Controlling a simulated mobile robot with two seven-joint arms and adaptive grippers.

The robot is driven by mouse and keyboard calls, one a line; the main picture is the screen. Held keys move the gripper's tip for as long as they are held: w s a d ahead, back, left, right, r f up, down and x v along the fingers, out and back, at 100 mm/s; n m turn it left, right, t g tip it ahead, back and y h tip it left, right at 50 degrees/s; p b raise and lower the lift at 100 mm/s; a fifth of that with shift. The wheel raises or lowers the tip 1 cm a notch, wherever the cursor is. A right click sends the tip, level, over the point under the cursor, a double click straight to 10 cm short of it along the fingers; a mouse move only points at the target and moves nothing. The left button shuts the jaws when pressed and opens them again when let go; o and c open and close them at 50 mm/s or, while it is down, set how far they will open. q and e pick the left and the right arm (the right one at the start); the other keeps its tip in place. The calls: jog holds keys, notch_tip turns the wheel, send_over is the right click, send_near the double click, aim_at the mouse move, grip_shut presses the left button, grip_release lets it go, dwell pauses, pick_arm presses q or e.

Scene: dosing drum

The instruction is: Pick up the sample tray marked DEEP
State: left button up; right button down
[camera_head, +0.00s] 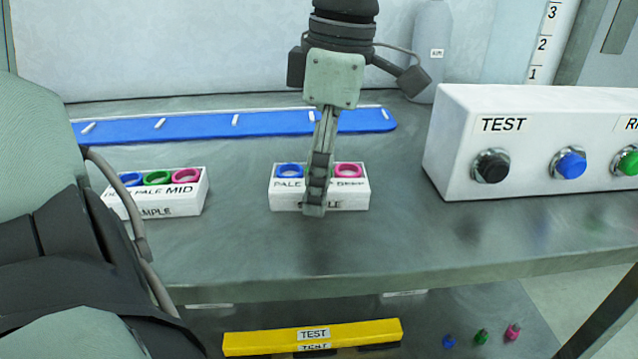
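A white sample tray (354,199) stands on the grey bench at the middle. It has a blue ring and a pink ring on top; PALE and a partly covered word that looks like DEEP are readable. My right gripper (315,205) reaches down from above, seen edge-on. One finger crosses in front of the tray's middle and hides part of its top and lettering. Whether it touches or grips the tray cannot be told. A second white tray (190,190) at left has blue, green and pink rings and reads PALE MID, with its first word unclear. My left gripper's fingers are out of frame.
A blue strip (215,127) with white pegs lies behind the trays. A white box (455,150) marked TEST with several buttons stands at right, a grey bottle (431,45) behind. A yellow TEST bar (270,340) and small coloured pieces (481,336) are below the bench edge.

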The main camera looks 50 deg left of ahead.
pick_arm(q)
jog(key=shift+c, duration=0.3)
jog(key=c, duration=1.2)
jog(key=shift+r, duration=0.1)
